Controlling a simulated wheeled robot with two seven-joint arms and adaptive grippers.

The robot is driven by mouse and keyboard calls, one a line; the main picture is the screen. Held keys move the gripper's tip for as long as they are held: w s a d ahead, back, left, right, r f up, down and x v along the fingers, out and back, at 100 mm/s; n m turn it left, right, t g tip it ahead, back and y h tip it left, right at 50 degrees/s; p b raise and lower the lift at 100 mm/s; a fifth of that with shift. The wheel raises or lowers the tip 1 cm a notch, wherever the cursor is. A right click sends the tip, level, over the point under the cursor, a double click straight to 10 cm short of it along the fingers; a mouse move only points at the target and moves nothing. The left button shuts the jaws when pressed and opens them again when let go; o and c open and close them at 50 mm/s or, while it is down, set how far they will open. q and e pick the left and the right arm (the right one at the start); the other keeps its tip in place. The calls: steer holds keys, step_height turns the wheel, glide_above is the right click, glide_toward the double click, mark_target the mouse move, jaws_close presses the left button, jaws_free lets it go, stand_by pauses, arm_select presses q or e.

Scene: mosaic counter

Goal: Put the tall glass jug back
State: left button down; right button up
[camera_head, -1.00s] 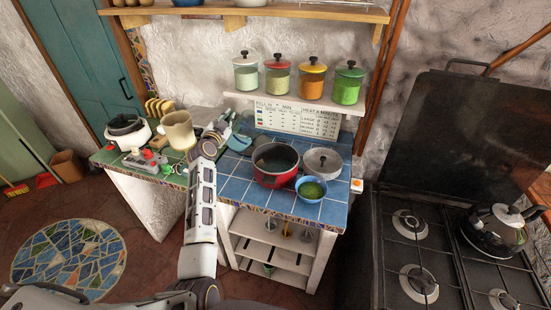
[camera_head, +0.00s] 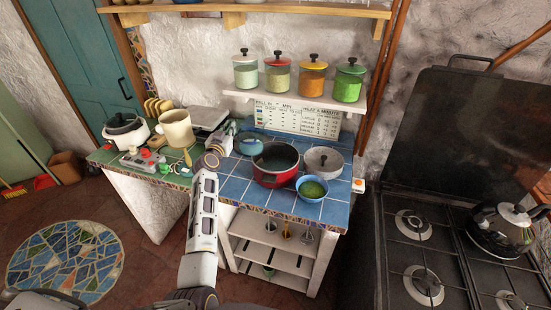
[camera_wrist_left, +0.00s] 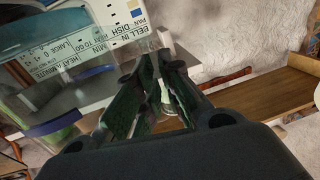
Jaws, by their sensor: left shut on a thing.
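My left gripper (camera_head: 233,127) is over the back of the counter, near the printed sign. In the left wrist view the fingers (camera_wrist_left: 164,98) are closed around a clear, glassy thing, which I take to be the tall glass jug (camera_wrist_left: 167,92). Most of the jug is hidden by the fingers, and its outline is hard to make out in the head view. I cannot tell whether its base touches the counter. My right gripper is not in view.
A beige mug (camera_head: 176,128) stands left. The canister shelf (camera_head: 290,101) overhangs behind. The stove (camera_head: 430,250) is far right.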

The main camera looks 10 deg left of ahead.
arm_select(q)
steer(key=shift+d+f+n, duration=0.15)
steer(key=shift+f+n, duration=0.1)
steer(key=shift+n, duration=0.05)
steer(key=shift+r, duration=0.15)
